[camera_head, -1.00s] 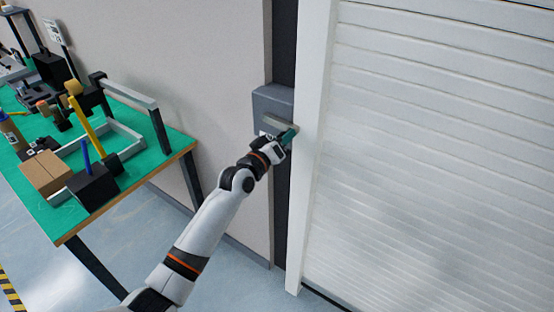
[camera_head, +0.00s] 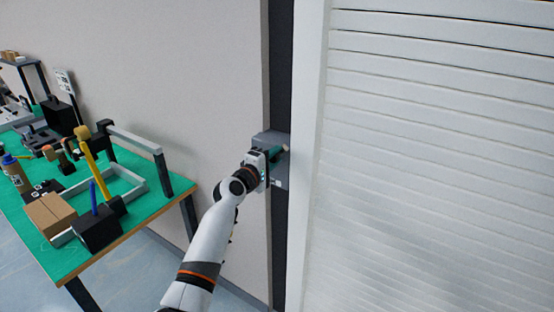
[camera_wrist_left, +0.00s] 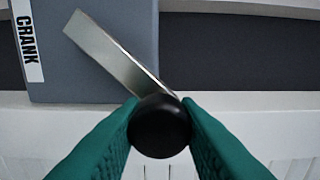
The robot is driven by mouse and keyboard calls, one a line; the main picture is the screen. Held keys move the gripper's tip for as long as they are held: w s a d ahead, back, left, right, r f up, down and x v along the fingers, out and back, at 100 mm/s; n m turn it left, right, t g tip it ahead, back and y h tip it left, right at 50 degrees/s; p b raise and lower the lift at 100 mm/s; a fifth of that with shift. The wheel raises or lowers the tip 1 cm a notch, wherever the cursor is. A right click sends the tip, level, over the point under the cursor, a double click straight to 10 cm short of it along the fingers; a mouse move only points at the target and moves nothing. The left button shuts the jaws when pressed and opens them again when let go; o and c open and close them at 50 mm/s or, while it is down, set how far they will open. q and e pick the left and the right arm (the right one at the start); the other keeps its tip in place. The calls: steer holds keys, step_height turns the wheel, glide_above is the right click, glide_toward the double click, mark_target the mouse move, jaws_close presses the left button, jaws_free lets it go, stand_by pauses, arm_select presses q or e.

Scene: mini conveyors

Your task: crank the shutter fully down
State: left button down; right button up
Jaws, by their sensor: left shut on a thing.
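The white slatted shutter (camera_head: 430,150) fills the right of the head view; its lower edge is out of the picture. The grey crank box (camera_head: 270,138) is on the wall to its left, and in the left wrist view the box (camera_wrist_left: 100,75) bears a CRANK label (camera_wrist_left: 27,40). A metal crank arm (camera_wrist_left: 115,55) runs from upper left down to a round black knob (camera_wrist_left: 160,126). My left gripper (camera_wrist_left: 160,135) has its green fingers shut on the knob, one on each side. In the head view this gripper (camera_head: 276,155) covers much of the box. My right gripper is not in view.
A green-topped workbench (camera_head: 150,172) stands at the left with a cardboard box (camera_head: 50,214), a tray frame and several tools. A white door frame post (camera_head: 308,150) stands between the crank box and the shutter. Bare wall lies between bench and box.

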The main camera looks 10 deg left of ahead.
arm_select(q)
steer(key=shift+w+a+r+n+p, duration=0.25)
steer(key=shift+a+r+n, duration=0.25)
steer(key=shift+r+n, duration=0.25)
steer(key=c, duration=1.1)
jaws_free()
steer(key=shift+f, duration=0.25)
steer(key=shift+s, duration=0.15)
steer(key=shift+s+a, duration=0.1)
steer(key=shift+s, duration=0.15)
steer(key=b+v, duration=0.1)
steer(key=v, duration=1)
steer(key=shift+s, duration=0.1)
